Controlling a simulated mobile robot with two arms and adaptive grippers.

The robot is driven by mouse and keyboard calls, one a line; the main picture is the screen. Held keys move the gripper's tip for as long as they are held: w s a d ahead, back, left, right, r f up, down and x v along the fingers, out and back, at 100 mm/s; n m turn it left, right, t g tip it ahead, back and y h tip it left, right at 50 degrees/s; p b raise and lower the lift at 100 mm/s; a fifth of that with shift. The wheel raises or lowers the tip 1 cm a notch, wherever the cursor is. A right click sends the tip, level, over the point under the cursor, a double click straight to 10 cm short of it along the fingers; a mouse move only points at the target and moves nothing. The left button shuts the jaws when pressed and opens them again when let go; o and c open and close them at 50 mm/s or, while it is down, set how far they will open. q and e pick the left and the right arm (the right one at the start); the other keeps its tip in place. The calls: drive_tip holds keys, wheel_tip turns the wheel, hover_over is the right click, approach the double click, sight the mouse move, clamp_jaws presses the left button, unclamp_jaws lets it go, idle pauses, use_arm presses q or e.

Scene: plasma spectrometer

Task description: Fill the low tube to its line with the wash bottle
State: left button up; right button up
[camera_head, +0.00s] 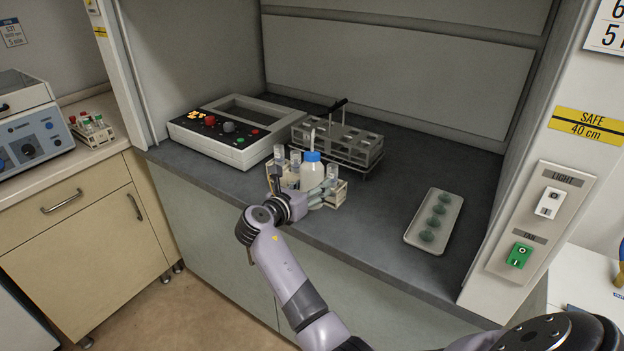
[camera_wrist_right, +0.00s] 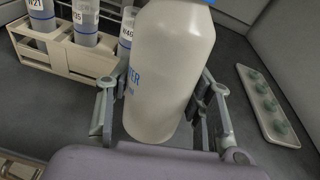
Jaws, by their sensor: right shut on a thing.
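The wash bottle (camera_head: 311,173) is white with a blue cap and a thin spout, and looks upright near the front edge of the hood worktop. My right gripper (camera_head: 304,198) is shut around its body; in the right wrist view the fingers flank the bottle (camera_wrist_right: 168,70). I cannot tell whether its base touches the worktop. A cream rack (camera_head: 342,192) stands just behind and beside the bottle and holds labelled tubes, one of them at its right (camera_head: 332,170). My left gripper is out of view.
A wire rack (camera_head: 352,140) with a black-handled item stands behind. A control box (camera_head: 230,133) is at the back left. A tray (camera_head: 450,210) with several green-grey round pieces lies right. The worktop between bottle and tray is clear. The hood's side post (camera_head: 545,170) borders the right.

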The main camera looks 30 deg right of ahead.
sight(313, 185)
drive_tip(key=shift+s+a+r+n+g+y+p, duration=0.6)
drive_tip(key=shift+r+y+p, duration=0.4)
drive_tip(key=shift+p, duration=1.65)
drive_tip(key=s+a+r+g+y+p, duration=0.1)
drive_tip(key=p, duration=0.1)
drive_tip(key=shift+s+g+y+p, duration=0.2)
drive_tip(key=shift+g+y+p, duration=0.1)
drive_tip(key=shift+g+p, duration=0.1)
drive_tip(key=shift+s+f+n, duration=0.1)
drive_tip(key=shift+f+n, duration=0.2)
drive_tip(key=shift+f, duration=0.2)
drive_tip(key=shift+f+b, duration=0.35)
drive_tip(key=shift+f, duration=0.85)
drive_tip(key=shift+p, duration=0.85)
